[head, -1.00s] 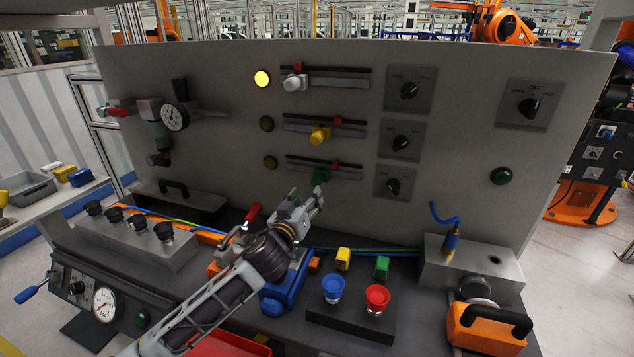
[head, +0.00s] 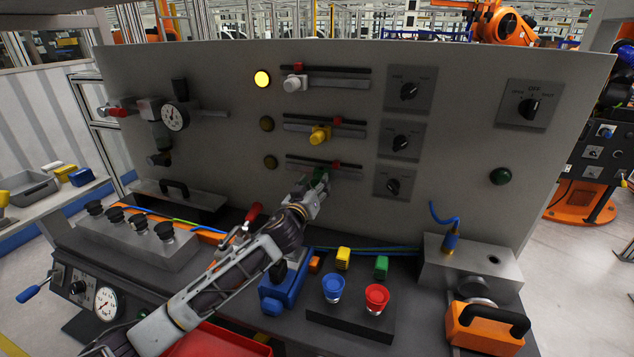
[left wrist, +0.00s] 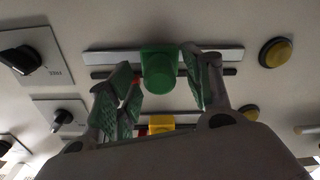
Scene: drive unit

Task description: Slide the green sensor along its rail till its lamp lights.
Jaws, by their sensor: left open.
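The green sensor (head: 321,173) sits on the lowest of three rails (head: 348,173) on the upright grey panel, left of a red marker (head: 336,164). The lamp (head: 270,162) at that rail's left end is dark. My left gripper (head: 318,184) is at the green sensor and partly hides it in the head view. In the left wrist view the green sensor (left wrist: 160,68) stands between the two spread fingers of the gripper (left wrist: 160,76). A small gap shows on either side, so the jaws do not grip it. My right gripper is not in view.
Above are a yellow sensor (head: 320,134) with a dark lamp (head: 267,124) and a white sensor (head: 294,83) with a lit lamp (head: 262,79). Rotary switches (head: 394,186) stand right of the rails. Blue and red buttons (head: 376,298) are on the bench below.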

